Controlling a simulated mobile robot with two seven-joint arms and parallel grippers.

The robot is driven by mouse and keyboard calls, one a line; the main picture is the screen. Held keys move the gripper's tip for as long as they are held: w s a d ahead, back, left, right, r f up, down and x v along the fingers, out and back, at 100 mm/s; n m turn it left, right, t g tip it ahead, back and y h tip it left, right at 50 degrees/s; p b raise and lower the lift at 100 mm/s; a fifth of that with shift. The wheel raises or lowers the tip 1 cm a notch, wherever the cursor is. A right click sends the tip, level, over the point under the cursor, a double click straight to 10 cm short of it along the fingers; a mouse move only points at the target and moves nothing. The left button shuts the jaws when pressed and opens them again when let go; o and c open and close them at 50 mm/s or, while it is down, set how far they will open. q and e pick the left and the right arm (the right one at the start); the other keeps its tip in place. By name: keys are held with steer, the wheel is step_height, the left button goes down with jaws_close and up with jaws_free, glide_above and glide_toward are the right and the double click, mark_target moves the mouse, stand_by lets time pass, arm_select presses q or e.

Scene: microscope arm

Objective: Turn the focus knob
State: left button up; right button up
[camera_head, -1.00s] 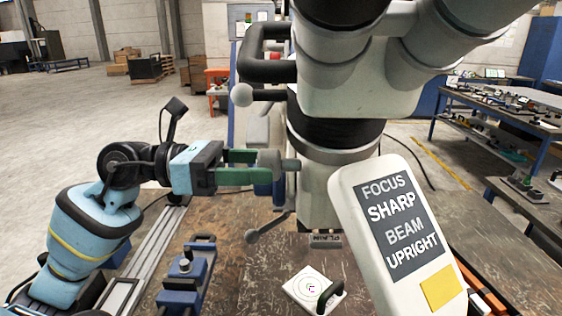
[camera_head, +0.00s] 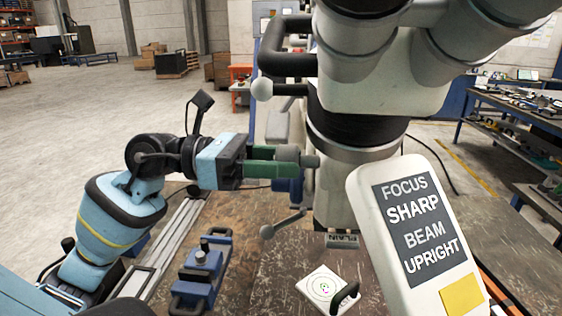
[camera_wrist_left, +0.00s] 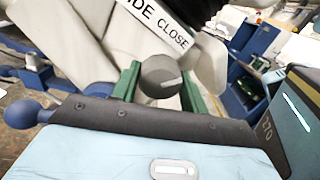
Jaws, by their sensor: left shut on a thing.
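The focus knob (camera_head: 287,155) is a grey cylinder on the left side of the white microscope column (camera_head: 330,185). My left gripper (camera_head: 283,161) is shut on it, with green fingers on either side. In the left wrist view the knob (camera_wrist_left: 160,77) has a pale line on its round face and sits between the green fingers (camera_wrist_left: 159,85). A tilted white panel (camera_head: 421,225) reads FOCUS SHARP, BEAM UPRIGHT. A white target plate (camera_head: 316,283) with rings and a small green mark lies on the bench below. My right gripper is not in view.
A blue clamp-like fixture (camera_head: 201,265) stands on the wooden bench (camera_head: 262,275), left of the plate. A black loop handle (camera_head: 344,295) is beside the plate.

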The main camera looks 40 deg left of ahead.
arm_select(q)
steer(key=shift+w+f+m, duration=0.1)
steer(key=shift+f+m, duration=0.15)
steer(key=shift+m, duration=0.05)
steer(key=shift+r+b, duration=0.15)
steer(key=shift+b, duration=0.15)
steer(key=shift+r, duration=0.1)
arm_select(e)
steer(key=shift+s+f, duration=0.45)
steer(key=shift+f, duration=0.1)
arm_select(q)
steer(key=o, duration=1)
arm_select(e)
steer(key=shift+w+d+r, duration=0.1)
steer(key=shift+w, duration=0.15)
